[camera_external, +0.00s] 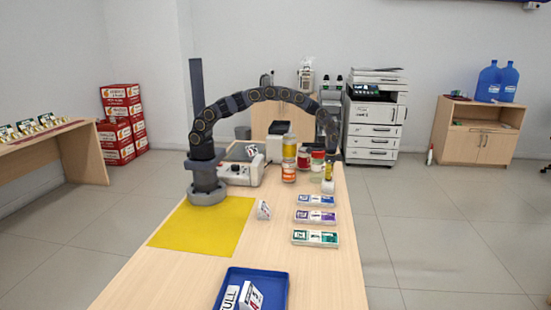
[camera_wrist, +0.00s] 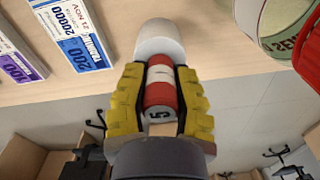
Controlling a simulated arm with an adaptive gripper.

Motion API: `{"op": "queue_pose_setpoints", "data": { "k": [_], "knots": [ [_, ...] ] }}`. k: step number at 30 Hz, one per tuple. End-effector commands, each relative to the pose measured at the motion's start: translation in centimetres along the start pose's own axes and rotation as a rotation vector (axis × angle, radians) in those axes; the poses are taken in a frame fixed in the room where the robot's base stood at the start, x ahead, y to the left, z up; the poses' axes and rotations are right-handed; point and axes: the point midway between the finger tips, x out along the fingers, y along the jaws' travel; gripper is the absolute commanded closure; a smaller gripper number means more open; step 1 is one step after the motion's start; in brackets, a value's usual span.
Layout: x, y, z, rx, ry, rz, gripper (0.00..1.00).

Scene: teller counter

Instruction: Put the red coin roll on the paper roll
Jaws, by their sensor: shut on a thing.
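The red coin roll (camera_wrist: 160,94), with a white band and a "5" on its near end, is between the yellow fingers of my gripper (camera_wrist: 158,75) in the wrist view. The gripper is shut on it. The white paper roll (camera_wrist: 160,42) shows just beyond the fingertips, in line with the coin roll. I cannot tell whether the two touch. In the external view my gripper (camera_external: 328,173) points down right above the paper roll (camera_external: 328,187), near the counter's right edge. The coin roll cannot be made out clearly there.
Boxed note packs (camera_external: 315,200) lie in a row in front of the paper roll. Jars and cans (camera_external: 289,160) stand close to its left. A blue tray (camera_external: 272,289) is at the near end, and a yellow mat (camera_external: 200,227) lies at left. The counter between is mostly clear.

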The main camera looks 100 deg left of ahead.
Motion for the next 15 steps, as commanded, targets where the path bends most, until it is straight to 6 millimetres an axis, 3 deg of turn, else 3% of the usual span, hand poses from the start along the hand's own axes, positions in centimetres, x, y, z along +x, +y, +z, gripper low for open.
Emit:
{"op": "queue_pose_setpoints", "data": {
  "k": [4,5,6,15],
  "knots": [
    [0.22,-0.01,0.02,0.000,-0.001,0.000,1.00],
    [0.28,0.00,0.03,0.000,-0.001,0.000,0.71],
    [0.25,0.01,0.02,0.000,-0.001,0.000,0.54],
    [0.24,0.02,0.04,0.000,-0.002,0.000,0.53]
  ]
}}
